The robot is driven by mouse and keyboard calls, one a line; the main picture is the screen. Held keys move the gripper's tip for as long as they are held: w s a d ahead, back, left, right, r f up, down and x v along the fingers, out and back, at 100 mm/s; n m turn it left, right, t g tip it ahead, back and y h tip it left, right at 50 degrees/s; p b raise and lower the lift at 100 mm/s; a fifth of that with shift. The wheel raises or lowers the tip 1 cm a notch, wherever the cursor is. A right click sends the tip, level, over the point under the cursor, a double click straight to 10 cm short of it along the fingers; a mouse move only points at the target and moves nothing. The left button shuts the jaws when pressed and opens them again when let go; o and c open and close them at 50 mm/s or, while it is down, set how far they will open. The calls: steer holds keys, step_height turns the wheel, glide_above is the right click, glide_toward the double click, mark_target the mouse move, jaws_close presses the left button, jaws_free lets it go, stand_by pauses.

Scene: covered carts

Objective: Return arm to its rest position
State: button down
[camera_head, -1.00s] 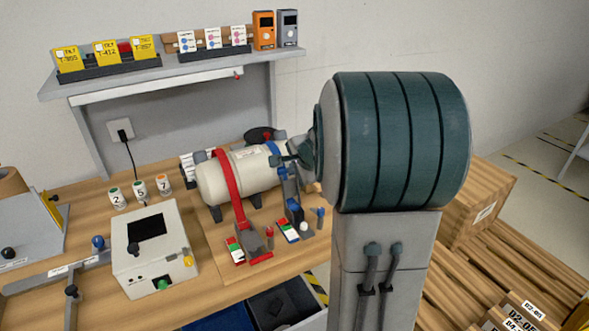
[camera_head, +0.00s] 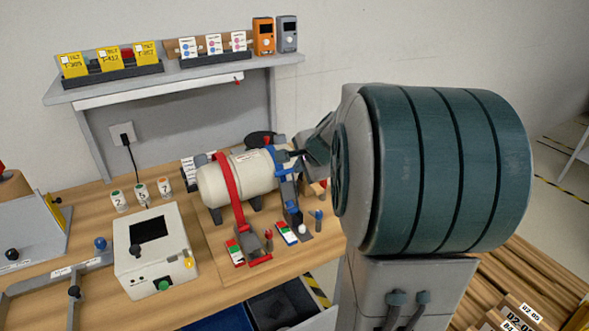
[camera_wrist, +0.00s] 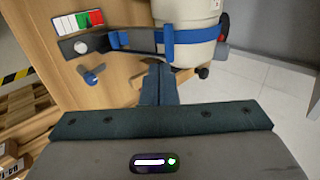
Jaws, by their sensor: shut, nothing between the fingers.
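My gripper (camera_wrist: 159,84) shows in the wrist view with its fingers together and nothing between them. It points toward the cream cylinder (camera_wrist: 186,35), which has a blue strap (camera_wrist: 165,38) around it. I cannot tell whether the fingertips touch the bench or the strap. In the head view my large dark green arm link hides most of the gripper. The cylinder (camera_head: 238,181) lies on its side on the bench there, with a red strap (camera_head: 228,190) and the blue strap (camera_head: 287,180) around it.
A white box with a black screen (camera_head: 155,250) stands on the bench, with several small numbered cans behind it. A shelf (camera_head: 180,78) with yellow tags and two handheld devices is above. An open drawer (camera_head: 290,305) is below. Wooden crates and pallets stand at right.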

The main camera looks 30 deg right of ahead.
steer(key=v, duration=0.6)
steer(key=shift+r, duration=0.45)
steer(key=shift+w, duration=0.1)
steer(key=s+a+f+n+g, duration=0.2)
steer(key=s+a+f+n, duration=0.2)
steer(key=s+a+n, duration=0.4)
steer(key=s+a+f+n+g, duration=0.3)
steer(key=s+a+n, duration=0.5)
steer(key=s, duration=0.3)
steer(key=shift+f+n, duration=0.6)
steer(key=shift+n, duration=0.3)
